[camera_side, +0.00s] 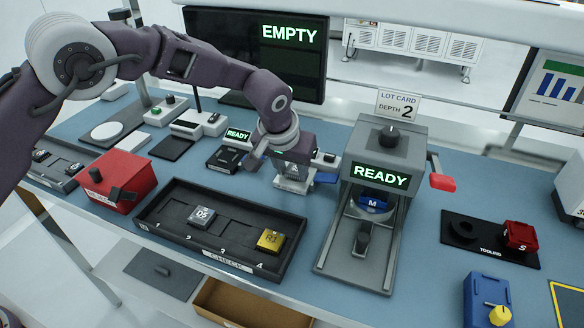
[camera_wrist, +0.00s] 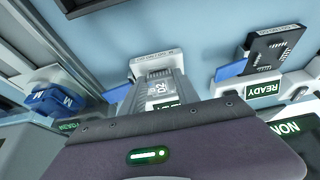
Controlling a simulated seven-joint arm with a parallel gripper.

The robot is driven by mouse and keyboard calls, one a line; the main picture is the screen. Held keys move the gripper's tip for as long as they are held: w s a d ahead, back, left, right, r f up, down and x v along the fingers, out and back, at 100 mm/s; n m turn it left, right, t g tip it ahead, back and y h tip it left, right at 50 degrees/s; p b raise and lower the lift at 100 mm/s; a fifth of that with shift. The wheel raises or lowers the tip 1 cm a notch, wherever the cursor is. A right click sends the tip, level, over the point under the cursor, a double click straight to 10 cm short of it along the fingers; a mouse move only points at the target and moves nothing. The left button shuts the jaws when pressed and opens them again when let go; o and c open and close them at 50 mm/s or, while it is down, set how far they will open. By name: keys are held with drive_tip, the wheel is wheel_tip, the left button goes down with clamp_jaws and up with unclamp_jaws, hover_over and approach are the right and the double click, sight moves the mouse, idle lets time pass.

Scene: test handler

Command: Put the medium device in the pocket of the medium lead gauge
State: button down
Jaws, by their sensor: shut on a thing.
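My gripper (camera_side: 284,160) points down over a small pale gauge (camera_side: 291,186) at the middle of the bench, and is shut on a grey device. In the wrist view the held device (camera_wrist: 160,88) carries a label that seems to read D2. The gauge's pale front block (camera_wrist: 157,57) lies just beyond it, with a blue part at its side. The device is at the gauge, but my gripper hides the pocket, so I cannot tell whether it is seated. A second gauge with a black block (camera_side: 225,159) stands to the left; it also shows in the wrist view (camera_wrist: 272,48).
A black tray (camera_side: 163,212) in front holds a grey D5 device (camera_side: 202,216) and a yellow device (camera_side: 271,240). The grey handler (camera_side: 340,225) stands close on the right, with a blue M part (camera_side: 373,203) inside. A red box (camera_side: 118,177) stands left.

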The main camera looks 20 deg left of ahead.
drive_tip(key=c, duration=0.9)
unclamp_jaws()
drive_tip(key=shift+f, duration=0.1)
